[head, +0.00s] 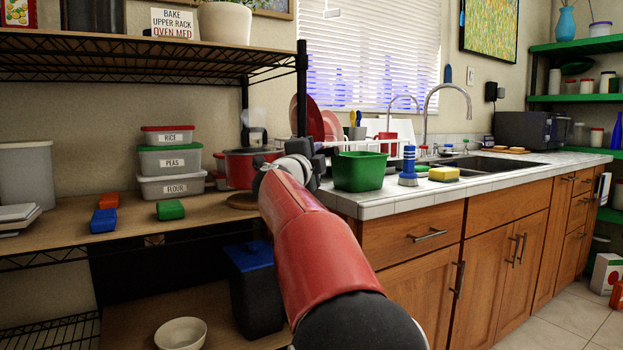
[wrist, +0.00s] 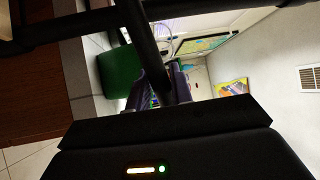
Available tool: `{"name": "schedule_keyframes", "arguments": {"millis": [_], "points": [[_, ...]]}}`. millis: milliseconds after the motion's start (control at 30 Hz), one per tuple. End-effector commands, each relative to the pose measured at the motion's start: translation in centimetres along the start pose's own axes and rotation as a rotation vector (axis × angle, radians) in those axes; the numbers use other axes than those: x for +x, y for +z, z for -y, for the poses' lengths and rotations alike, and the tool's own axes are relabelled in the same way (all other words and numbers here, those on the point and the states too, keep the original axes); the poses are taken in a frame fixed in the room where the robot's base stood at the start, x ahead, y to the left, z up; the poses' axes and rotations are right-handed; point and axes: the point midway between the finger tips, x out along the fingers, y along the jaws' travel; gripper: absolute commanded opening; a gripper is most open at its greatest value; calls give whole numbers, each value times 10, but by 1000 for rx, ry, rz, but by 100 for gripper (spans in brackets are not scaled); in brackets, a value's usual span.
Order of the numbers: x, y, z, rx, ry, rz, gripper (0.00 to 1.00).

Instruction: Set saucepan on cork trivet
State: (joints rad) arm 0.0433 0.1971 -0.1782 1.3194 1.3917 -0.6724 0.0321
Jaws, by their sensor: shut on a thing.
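The red saucepan (head: 238,170) is over the wooden shelf, left of my gripper (head: 303,160) in the head view. The pan looks about level. The brown round cork trivet (head: 240,201) lies on the shelf near its right end, just below the pan in the picture and partly covered by my arm. I cannot tell whether pan and trivet touch. The wrist view shows neither of them clearly.
Labelled containers (head: 170,161) stand left of the pan. Green (head: 170,210), blue (head: 103,220) and orange (head: 108,200) blocks lie on the shelf. A black rack post (head: 301,90) rises close to my gripper. A green tub (head: 360,171) stands on the counter to the right.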

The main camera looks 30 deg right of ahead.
Motion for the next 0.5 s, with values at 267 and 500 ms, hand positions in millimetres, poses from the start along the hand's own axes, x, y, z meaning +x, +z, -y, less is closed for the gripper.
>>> {"name": "schedule_keyframes", "arguments": {"millis": [267,500], "points": [[-6,2,-30,6,-3,-1,0],[-7,2,-32,7,-5,-2,0]]}}
